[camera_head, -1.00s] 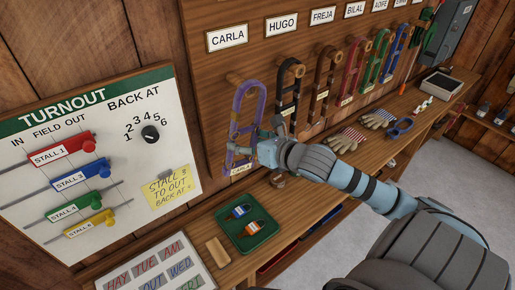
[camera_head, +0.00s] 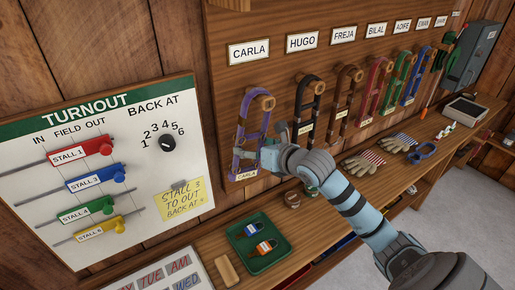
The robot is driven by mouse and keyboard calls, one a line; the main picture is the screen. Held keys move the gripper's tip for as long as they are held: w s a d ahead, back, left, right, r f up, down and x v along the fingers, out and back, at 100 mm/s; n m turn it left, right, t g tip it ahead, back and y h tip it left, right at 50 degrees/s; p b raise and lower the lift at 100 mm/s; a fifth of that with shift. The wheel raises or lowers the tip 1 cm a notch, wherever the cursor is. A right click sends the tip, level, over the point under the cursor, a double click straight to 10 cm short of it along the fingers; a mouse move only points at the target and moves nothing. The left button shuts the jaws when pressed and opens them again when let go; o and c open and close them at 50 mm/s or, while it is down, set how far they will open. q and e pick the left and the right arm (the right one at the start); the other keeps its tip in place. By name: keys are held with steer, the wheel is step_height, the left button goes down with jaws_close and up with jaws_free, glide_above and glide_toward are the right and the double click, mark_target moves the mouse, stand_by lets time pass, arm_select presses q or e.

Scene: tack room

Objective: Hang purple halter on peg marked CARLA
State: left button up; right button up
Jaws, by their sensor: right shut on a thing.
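The purple halter (camera_head: 239,134) is upright against the peg board, below the CARLA sign (camera_head: 249,50). A small tag (camera_head: 246,175) reading CARLA is on its lower end. The wooden CARLA peg (camera_head: 267,103) shows inside the top of the halter's loop, with the top band just above it. I cannot tell whether the band rests on the peg. My right gripper (camera_head: 269,155) is shut on the right side of the halter, about mid-height; its fingertips are partly hidden. My left gripper is out of view.
A black halter (camera_head: 301,115) hangs close on the right under HUGO (camera_head: 302,42), with several more beyond. Below are a green tray (camera_head: 268,262), gloves (camera_head: 366,163) and a shelf (camera_head: 330,208). The turnout board (camera_head: 105,170) stands at left.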

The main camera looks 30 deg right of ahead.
steer(key=shift+f, duration=0.25)
